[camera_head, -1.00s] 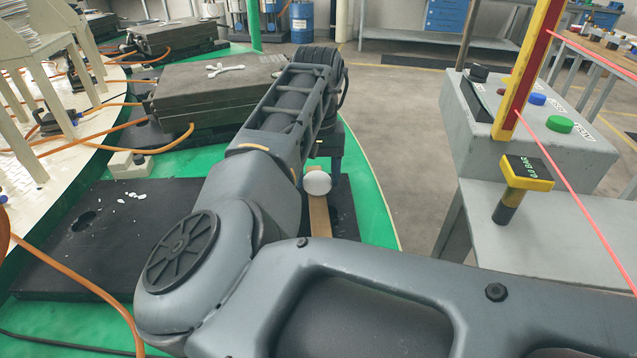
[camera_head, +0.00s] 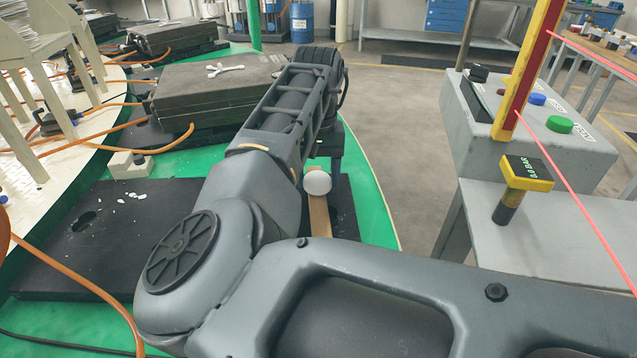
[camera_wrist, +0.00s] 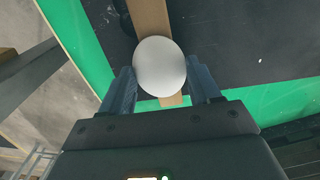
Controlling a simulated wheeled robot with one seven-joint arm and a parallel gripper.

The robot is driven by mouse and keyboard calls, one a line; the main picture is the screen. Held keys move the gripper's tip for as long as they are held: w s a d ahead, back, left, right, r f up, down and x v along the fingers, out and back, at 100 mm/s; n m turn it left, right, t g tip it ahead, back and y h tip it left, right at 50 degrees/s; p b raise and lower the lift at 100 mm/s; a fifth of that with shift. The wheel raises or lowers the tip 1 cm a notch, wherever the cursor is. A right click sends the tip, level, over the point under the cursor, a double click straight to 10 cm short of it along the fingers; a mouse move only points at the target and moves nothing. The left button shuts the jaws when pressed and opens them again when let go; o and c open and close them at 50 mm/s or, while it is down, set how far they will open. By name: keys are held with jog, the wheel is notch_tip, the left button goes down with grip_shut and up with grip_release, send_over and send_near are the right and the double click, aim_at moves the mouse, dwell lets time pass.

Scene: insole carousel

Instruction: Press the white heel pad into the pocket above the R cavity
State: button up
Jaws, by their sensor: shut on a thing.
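The white heel pad (camera_wrist: 160,66) is a rounded, smooth disc between the two fingers of my gripper (camera_wrist: 160,88) in the wrist view. My gripper is shut on it. In the head view the white pad (camera_head: 317,183) shows just below the end of my arm, and my gripper (camera_head: 322,170) is partly hidden by my own arm links. A tan strip (camera_wrist: 149,16) runs beneath the pad; I cannot tell whether the pad touches it. No R mark or pocket can be made out in either view.
A black plate (camera_head: 110,240) with a hole and white scraps lies at left on the green carousel (camera_head: 382,215). A closed grey mould (camera_head: 205,95) stands behind. A control box (camera_head: 540,120) and a slanted red-yellow post (camera_head: 522,75) stand at right.

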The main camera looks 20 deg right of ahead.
aim_at(318, 182)
notch_tip(318, 182, up, 13)
jog(key=p, duration=1.3)
dwell(0.4)
jog(key=shift+s, duration=0.15)
dwell(0.3)
